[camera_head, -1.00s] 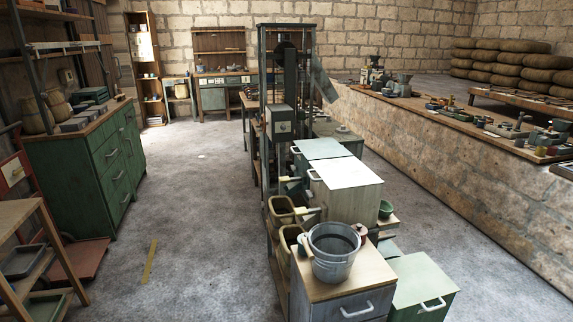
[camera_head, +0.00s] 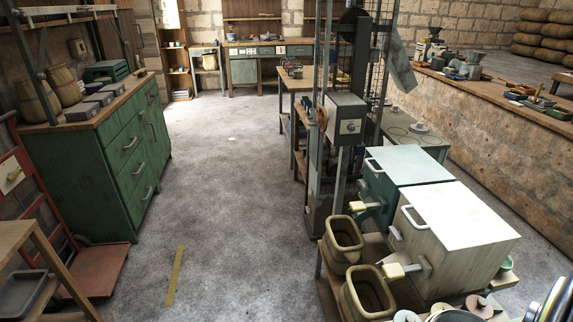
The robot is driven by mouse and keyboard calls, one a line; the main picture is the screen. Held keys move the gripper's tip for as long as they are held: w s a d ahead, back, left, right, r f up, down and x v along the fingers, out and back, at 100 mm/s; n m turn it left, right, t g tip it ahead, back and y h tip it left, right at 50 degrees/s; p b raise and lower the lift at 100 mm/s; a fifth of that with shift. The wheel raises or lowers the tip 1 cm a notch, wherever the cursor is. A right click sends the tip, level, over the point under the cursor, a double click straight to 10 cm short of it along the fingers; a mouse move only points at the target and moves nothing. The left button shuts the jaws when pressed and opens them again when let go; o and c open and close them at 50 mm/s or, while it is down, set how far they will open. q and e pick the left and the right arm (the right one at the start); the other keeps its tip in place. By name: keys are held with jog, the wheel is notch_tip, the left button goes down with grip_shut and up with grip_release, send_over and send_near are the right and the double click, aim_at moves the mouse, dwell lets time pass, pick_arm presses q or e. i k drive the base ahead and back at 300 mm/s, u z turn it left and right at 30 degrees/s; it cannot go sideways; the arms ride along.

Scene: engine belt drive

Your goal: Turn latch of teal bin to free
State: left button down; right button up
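The teal bin (camera_head: 377,188) stands on the bench right of centre, with a pale teal lid (camera_head: 412,165) that looks shut. A white handle (camera_head: 373,167) sits at the left edge of its lid. Its latch (camera_head: 359,207) shows on the left side as a short arm with a pale yellow grip sticking out to the left. How far the latch is turned is too small to tell.
A white bin (camera_head: 450,240) with a similar latch (camera_head: 394,271) stands in front of the teal bin. Two tan tubs (camera_head: 343,238) sit left of the bins. A tall metal frame (camera_head: 345,130) rises behind.

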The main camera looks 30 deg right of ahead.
aim_at(364, 185)
jog(key=u, duration=0.15)
jog(key=i, duration=1.95)
jog(key=z, duration=0.75)
jog(key=i, duration=1.2)
jog(key=z, duration=1.7)
jog(key=i, duration=0.55)
jog(key=z, duration=0.45)
